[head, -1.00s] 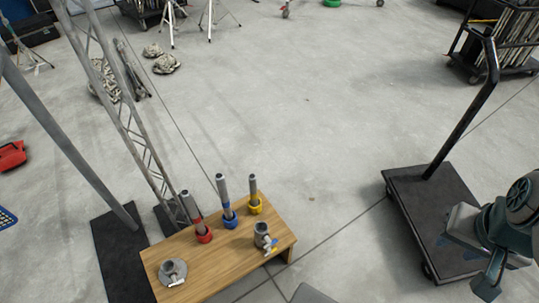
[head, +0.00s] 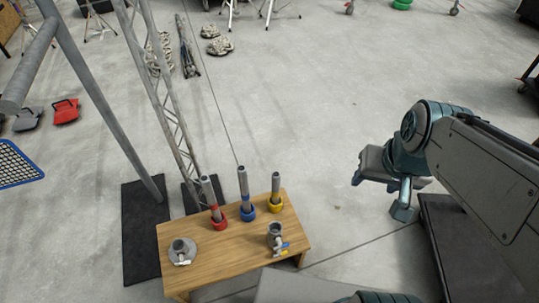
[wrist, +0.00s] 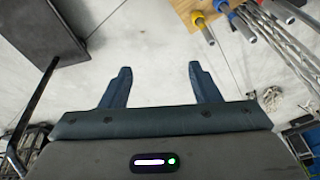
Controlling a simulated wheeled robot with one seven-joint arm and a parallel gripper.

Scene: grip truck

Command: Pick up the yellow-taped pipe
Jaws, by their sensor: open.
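The yellow-taped pipe (head: 276,185) stands upright in a yellow ring holder (head: 275,204) at the right of the row on the wooden table (head: 215,255). Beside it stand a blue-taped pipe (head: 243,184) and a red-taped pipe (head: 209,195). My gripper (head: 381,195) is up and to the right of the table, apart from the pipes. In the wrist view my gripper (wrist: 158,80) has its two fingers wide apart with only floor between them. The yellow ring (wrist: 197,20) shows there at the top right, beyond the right finger.
Two metal clamp fittings, one grey round-based (head: 180,251) and one with a blue-yellow handle (head: 276,237), sit at the table's front. A truss (head: 165,95) and a pole (head: 100,100) rise at the left. A black cart (head: 440,240) is under my arm. Open floor lies behind the table.

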